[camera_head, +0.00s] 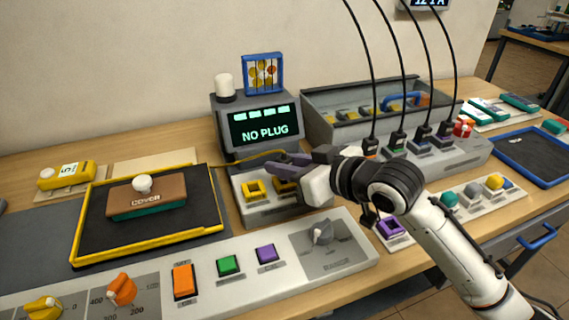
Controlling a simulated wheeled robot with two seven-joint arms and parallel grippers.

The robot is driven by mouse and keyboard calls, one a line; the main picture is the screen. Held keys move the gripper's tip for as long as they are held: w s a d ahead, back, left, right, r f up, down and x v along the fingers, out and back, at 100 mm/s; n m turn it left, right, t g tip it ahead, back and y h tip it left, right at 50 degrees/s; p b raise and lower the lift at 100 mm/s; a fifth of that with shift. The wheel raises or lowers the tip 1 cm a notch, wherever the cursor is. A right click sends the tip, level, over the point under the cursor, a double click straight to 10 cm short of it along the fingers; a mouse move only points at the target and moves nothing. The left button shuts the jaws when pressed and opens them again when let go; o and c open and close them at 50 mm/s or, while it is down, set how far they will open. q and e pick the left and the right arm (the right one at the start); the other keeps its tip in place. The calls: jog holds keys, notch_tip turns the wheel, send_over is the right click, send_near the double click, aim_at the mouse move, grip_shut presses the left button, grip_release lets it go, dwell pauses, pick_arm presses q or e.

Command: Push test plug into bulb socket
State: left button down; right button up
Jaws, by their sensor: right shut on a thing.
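My right gripper (277,166) reaches in from the right and hangs over a grey socket block in front of the tester. It is shut on the test plug, whose body is mostly hidden by the fingers. A yellow cable (240,160) runs from the left to the fingertips. The grey block (262,212) has a yellow square socket (253,188) on its left and another yellow part beneath the gripper, partly covered. I cannot tell which one is the bulb socket. The tester screen (264,127) reads "NO PLUG". My left gripper is out of view.
A black tray with yellow rim (75,238) holds a brown cover block (146,196). A control panel (205,287) with knobs and buttons lies in front. Several black cables rise from plugs in a grey strip (455,157) at right. A grey bin (318,110) stands behind.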

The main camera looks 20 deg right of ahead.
jog(key=shift+p, duration=0.45)
dwell(0.7)
jog(key=shift+p, duration=0.5)
jog(key=shift+f+b, duration=0.3)
jog(key=shift+f, duration=0.3)
dwell(0.3)
jog(key=o, duration=0.8)
